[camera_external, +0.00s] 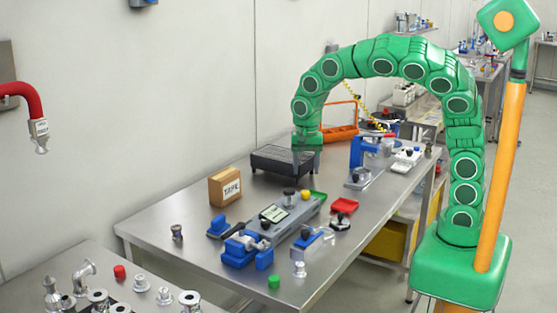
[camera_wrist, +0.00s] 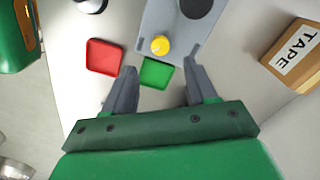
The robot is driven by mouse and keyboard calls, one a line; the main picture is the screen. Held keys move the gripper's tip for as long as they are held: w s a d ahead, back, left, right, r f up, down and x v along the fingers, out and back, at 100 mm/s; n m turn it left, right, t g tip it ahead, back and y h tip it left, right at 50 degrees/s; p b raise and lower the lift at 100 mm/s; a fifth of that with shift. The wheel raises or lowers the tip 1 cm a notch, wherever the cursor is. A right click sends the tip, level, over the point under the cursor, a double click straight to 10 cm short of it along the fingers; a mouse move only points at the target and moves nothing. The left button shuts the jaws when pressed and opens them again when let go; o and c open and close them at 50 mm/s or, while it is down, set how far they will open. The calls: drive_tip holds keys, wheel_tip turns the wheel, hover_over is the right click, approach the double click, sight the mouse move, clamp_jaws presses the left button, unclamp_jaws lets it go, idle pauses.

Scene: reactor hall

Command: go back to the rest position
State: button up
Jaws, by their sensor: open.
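My arm arches over the steel table in the external view, with my gripper (camera_external: 305,163) hanging down at its far end, in front of or over the dark grilled box (camera_external: 270,164); I cannot tell the exact gap. In the wrist view my gripper (camera_wrist: 159,68) has its two grey fingers spread apart. Nothing is held between them. A green tray (camera_wrist: 155,73) shows beyond and between the fingertips, with a red tray (camera_wrist: 104,57) to its left.
The steel table (camera_external: 165,215) bears a TAPE box (camera_external: 224,187), a grey device with a yellow knob (camera_wrist: 160,44), a blue clamp stand (camera_external: 362,155), a blue vise (camera_external: 246,250) and a red tray (camera_external: 345,205). An orange toolbox (camera_external: 340,133) stands behind. The table's front left is mostly bare.

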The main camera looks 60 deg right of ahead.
drive_tip(key=s+d+r+n, duration=0.3)
drive_tip(key=s+d+n, duration=0.2)
drive_tip(key=s+d, duration=0.5)
drive_tip(key=s+d+f+n+g, duration=0.1)
drive_tip(key=s+d+n+g, duration=0.1)
drive_tip(key=s+d+n, duration=0.8)
drive_tip(key=s+a+r+m, duration=0.1)
drive_tip(key=s+a+m, duration=0.2)
drive_tip(key=s, duration=0.9)
idle(0.9)
